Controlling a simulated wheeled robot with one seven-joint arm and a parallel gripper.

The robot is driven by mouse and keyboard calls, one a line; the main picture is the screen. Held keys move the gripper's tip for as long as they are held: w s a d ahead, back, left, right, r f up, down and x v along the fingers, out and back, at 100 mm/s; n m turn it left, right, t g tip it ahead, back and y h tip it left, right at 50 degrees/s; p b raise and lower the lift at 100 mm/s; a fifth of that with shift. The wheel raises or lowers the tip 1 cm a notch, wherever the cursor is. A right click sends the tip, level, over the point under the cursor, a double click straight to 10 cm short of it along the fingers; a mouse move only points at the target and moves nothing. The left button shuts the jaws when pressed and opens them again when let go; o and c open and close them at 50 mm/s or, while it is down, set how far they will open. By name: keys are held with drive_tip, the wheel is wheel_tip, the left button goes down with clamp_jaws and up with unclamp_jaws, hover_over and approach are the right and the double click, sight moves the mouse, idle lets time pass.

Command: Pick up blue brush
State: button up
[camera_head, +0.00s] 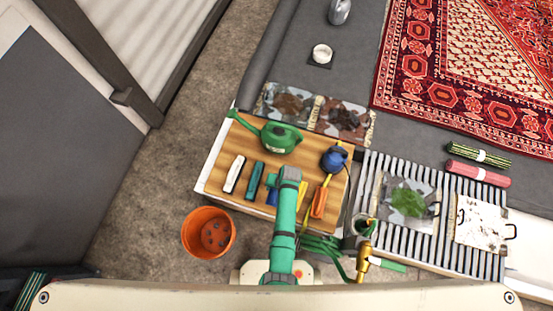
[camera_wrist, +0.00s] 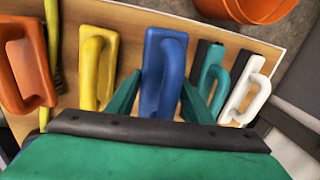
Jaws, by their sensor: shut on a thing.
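The blue brush (camera_wrist: 165,55) lies on the wooden board in the wrist view, between the two green fingers of my gripper (camera_wrist: 160,90). The fingers are shut on its handle, one on each side. Its lower end is hidden by the gripper body. In the head view, my gripper (camera_head: 288,173) is over the board, and only a small part of the blue brush (camera_head: 272,196) shows beside my arm. I cannot tell whether the brush is clear of the board.
On the board (camera_head: 226,150), the white (camera_wrist: 246,90), teal (camera_wrist: 212,70), yellow (camera_wrist: 98,60) and orange (camera_wrist: 27,65) brushes flank the blue one. A green watering can (camera_head: 280,138) and blue round item (camera_head: 334,159) stand behind. An orange bucket (camera_head: 208,232) is left; a slatted rack (camera_head: 450,232) is right.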

drive_tip(key=s+r, duration=0.3)
drive_tip(key=shift+r, duration=0.25)
drive_tip(key=s+r, duration=0.4)
drive_tip(key=s, duration=0.5)
drive_tip(key=shift+a+r, duration=0.25)
drive_tip(key=shift+a, duration=0.05)
